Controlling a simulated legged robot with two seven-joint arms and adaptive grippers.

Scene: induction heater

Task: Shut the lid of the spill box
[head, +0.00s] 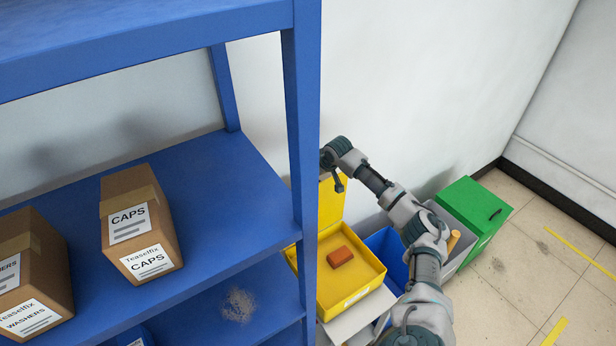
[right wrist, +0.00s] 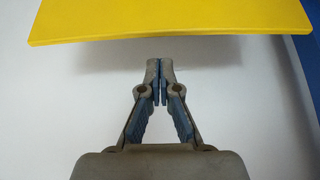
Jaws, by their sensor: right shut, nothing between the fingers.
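The yellow box (head: 365,283), the only one I see with a raised lid, stands open at the right end of the blue shelf. An orange-brown block (head: 340,257) lies inside it. Its yellow lid (head: 330,208) stands up at the back, partly hidden by the shelf post. My right gripper (head: 338,185) is at the top of the lid, close to the wall. In the right wrist view the gripper (right wrist: 159,68) is shut and empty, its tips just short of the lid's edge (right wrist: 170,25); contact cannot be told. My left gripper is out of view.
The blue shelf (head: 240,180) and its post (head: 305,130) stand left of the yellow box, with cartons (head: 140,222) on the shelf. A blue bin (head: 385,242), a grey bin holding something orange, and a green box (head: 470,212) stand to the right. The white wall is close behind.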

